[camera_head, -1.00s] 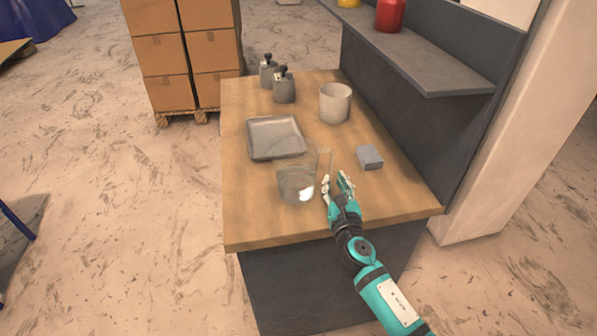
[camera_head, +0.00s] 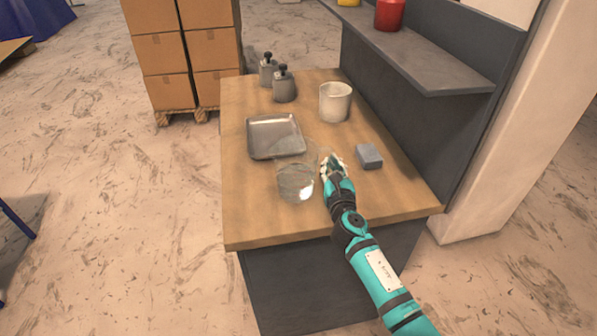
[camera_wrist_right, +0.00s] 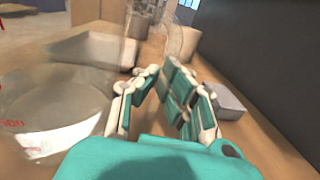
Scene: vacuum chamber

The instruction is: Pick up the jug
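The jug (camera_head: 296,184) is clear glass and stands upright on the wooden tabletop, near its front. Its side fills the left of the right wrist view (camera_wrist_right: 55,105), with red markings low on the glass. My right gripper (camera_head: 331,161) is just right of the jug, by its handle side. In the right wrist view the fingers (camera_wrist_right: 160,75) are apart, with a gap between them that narrows towards the tips. The handle is faint and blurred, so I cannot tell whether the fingers touch it. My left gripper is not in view.
A grey block (camera_head: 369,156) lies close right of my right gripper. Behind the jug are a grey tray (camera_head: 252,150), a white pot (camera_head: 335,103) and two grey bottles (camera_head: 284,88). A dark wall with a shelf (camera_head: 430,75) bounds the right side.

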